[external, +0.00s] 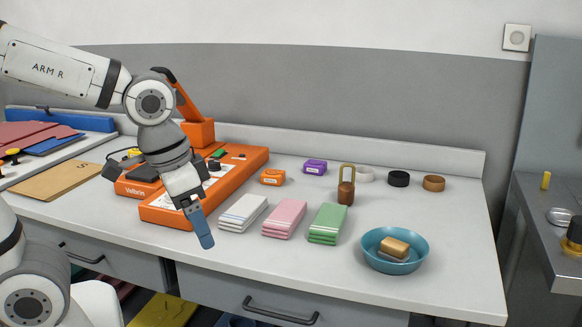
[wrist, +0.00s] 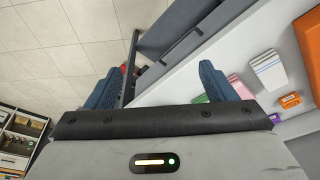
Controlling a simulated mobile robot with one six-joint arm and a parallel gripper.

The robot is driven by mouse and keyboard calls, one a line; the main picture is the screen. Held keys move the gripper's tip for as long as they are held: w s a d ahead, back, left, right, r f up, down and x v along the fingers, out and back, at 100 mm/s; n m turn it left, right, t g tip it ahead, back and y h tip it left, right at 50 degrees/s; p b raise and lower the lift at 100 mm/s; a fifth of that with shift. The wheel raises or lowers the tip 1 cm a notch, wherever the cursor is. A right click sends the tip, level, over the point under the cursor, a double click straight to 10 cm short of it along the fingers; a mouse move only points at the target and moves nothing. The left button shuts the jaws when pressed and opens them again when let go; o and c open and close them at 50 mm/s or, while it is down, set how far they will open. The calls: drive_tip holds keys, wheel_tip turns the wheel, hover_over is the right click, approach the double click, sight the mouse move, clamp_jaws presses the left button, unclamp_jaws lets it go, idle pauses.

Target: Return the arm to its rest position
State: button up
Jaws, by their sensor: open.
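My gripper (external: 201,230) is in the external view, at the end of my arm over the front left part of the white counter (external: 330,273). It points down, with blue fingers, and is to the left of the folded white cloth stack (external: 243,212). In the wrist view my gripper (wrist: 158,88) has its two blue fingers wide apart, with nothing between them but the floor and counter front beyond. It is open and empty. My arm is bent, with its upper link reaching in from the upper left.
Pink (external: 284,218) and green (external: 327,223) cloth stacks and a teal bowl (external: 372,244) with a sponge-like block (external: 395,247) stand to the right. An orange machine (external: 241,172) is behind my gripper. Small boxes and rings line the back.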

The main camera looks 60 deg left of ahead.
drive_tip(key=s, duration=0.1)
drive_tip(key=s+f, duration=0.1)
drive_tip(key=shift+s, duration=0.3)
